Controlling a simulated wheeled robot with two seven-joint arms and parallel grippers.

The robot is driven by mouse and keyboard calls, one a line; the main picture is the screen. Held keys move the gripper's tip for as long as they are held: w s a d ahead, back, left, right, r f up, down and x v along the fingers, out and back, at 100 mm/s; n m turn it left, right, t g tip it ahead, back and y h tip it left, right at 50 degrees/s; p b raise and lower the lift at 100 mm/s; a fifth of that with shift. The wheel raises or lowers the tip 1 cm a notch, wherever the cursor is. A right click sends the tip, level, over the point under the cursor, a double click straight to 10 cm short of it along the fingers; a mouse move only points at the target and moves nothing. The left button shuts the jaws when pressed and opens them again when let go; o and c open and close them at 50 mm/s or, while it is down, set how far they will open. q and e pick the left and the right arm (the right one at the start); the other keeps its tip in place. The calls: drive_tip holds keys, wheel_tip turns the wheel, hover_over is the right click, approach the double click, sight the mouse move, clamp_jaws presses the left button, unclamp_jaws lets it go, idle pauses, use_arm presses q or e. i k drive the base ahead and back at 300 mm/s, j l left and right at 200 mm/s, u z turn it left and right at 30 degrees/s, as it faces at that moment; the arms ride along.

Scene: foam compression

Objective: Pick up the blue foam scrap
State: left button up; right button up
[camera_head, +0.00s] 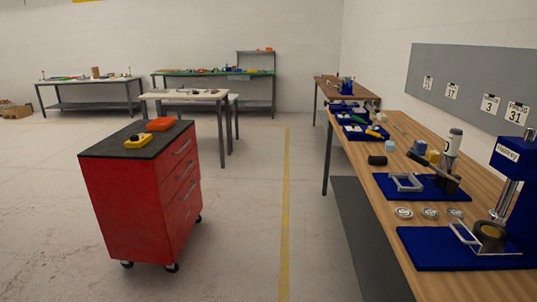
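A small light-blue block (419,147), which looks like the blue foam scrap, sits on the wooden workbench (460,215) at the right. A paler bluish-white block (390,146) lies to its left, and a yellow block (433,157) is close at its right. The blocks are small in the picture, so I cannot be sure which one is the blue foam scrap. Neither of my grippers shows in the head view.
Near the blocks are a dark cylinder (377,160), a white-and-grey canister (451,146) and blue mats (415,247) with metal frames. A blue press (510,185) stands at the right. A red tool cart (125,205) stands left. The floor between cart and bench is clear.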

sight(389, 145)
drive_tip(key=i+j+z, duration=0.1)
drive_tip(key=i, duration=0.85)
drive_tip(key=i+j, duration=0.15)
drive_tip(key=i, duration=0.75)
drive_tip(key=l+z, duration=0.05)
